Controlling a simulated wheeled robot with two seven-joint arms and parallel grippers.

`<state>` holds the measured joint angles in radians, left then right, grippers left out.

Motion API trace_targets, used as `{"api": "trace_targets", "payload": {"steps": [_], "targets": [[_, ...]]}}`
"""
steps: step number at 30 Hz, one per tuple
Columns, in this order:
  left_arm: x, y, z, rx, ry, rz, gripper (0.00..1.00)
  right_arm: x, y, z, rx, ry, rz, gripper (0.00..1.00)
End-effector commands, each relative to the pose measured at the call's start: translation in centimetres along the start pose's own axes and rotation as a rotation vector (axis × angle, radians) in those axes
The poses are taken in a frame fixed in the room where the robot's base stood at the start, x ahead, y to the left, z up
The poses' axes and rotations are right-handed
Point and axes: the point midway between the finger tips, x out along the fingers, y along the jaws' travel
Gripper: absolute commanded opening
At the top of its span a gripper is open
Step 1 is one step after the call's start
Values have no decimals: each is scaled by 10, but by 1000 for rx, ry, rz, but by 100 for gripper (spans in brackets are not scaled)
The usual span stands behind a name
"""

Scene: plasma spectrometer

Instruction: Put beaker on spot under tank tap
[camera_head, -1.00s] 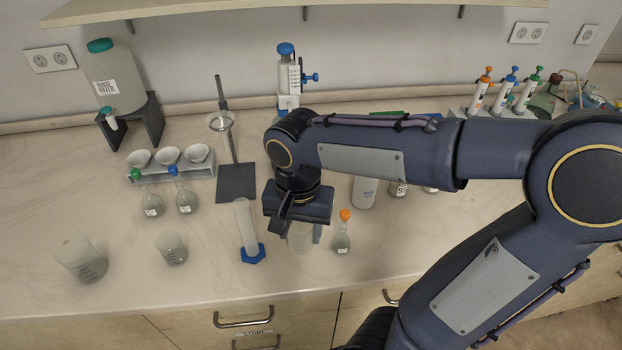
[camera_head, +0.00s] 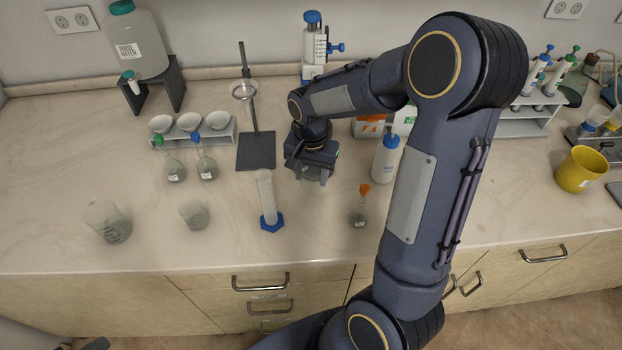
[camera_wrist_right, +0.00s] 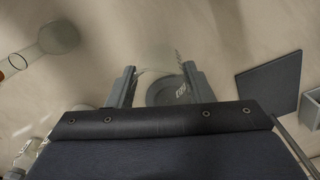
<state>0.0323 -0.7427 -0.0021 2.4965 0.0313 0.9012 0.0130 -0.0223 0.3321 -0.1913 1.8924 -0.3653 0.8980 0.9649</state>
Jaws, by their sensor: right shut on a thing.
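My right gripper (camera_head: 314,176) is shut on a clear glass beaker (camera_head: 312,173), mostly hidden under the wrist in the head view. In the right wrist view the two fingers (camera_wrist_right: 160,86) stand on either side of the faint, transparent beaker (camera_wrist_right: 155,74). A grey round shape (camera_wrist_right: 168,92) shows between the fingers; I cannot tell whether it is a mark below or part of the beaker. The rinse water tank (camera_head: 137,42) stands on a dark stand at the back left, its tap (camera_head: 131,82) at the front. No spot under the tap can be made out. My left gripper is not in view.
Other beakers (camera_head: 107,222) (camera_head: 193,213) stand at the front left. A measuring cylinder (camera_head: 266,196), orange-stoppered flask (camera_head: 360,211), wash bottle (camera_head: 385,158), ring stand (camera_head: 256,151) and funnel rack (camera_head: 222,137) surround the gripper. A bottle dispenser (camera_head: 314,45) is behind. The front-left counter edge has free room.

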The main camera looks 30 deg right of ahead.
Motion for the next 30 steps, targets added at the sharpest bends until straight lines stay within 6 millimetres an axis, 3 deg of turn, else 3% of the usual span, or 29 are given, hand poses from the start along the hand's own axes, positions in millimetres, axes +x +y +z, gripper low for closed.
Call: {"api": "trace_targets", "payload": {"steps": [8,20,21,26,30], "targets": [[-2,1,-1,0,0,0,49,34,-1,-4,-1,-2,4,24],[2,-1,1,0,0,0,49,41,-2,-4,0,0,0,24],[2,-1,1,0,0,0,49,41,-2,-4,0,0,0,48],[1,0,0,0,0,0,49,40,-2,-4,0,0,1,68],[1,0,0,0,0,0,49,39,-2,-4,0,-1,1,68]]}}
